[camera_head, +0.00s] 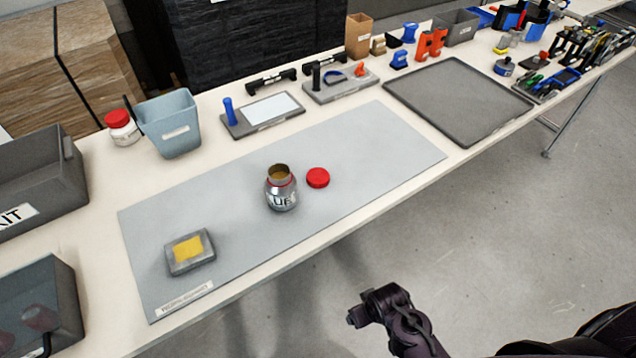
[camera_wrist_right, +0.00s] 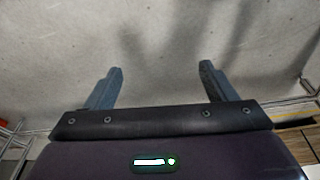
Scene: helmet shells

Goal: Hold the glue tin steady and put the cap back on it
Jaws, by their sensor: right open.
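The glue tin (camera_head: 281,194) is a small silver can with a dark label and a red ring at its shoulder. It stands upright and open on the grey mat (camera_head: 360,165) in the head view. The red cap (camera_head: 318,178) lies flat on the mat just right of the tin, apart from it. My right gripper (camera_head: 358,311) is in front of the table's near edge, away from tin and cap. In the right wrist view its two fingers (camera_wrist_right: 158,85) are spread with nothing between them. My left gripper is not in view.
A grey dish with a yellow pad (camera_head: 190,250) sits on the mat's left part. A blue-grey bin (camera_head: 170,125) and a red-capped jar (camera_head: 122,128) stand behind left. An empty dark tray (camera_head: 458,98) lies to the right. The mat around the tin is mostly clear.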

